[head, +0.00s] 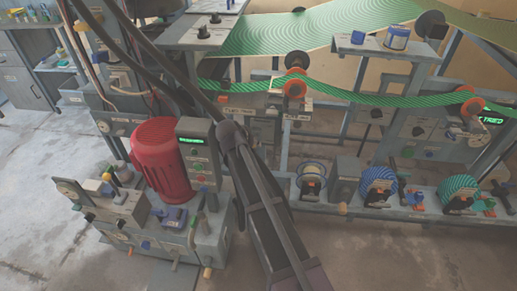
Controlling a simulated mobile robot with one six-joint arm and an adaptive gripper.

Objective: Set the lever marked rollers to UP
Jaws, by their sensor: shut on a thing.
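The lever marked rollers cannot be picked out, because the labels on the machine are too small to read. A striped green web (345,95) runs over an orange roller (293,88) at the centre and another orange roller (468,106) at the right. Small control boxes with labels sit below the web, among them a grey box (420,128) at the right. My dark arm rises from the bottom centre and covers part of the machine. My gripper cannot be made out, and neither can anything in it.
A red motor (160,160) stands on a grey bench unit at the left, beside a box with a green display (192,141). Blue striped reels (378,186) sit on a low rail at the right. Bare concrete floor (390,255) shows at the front right.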

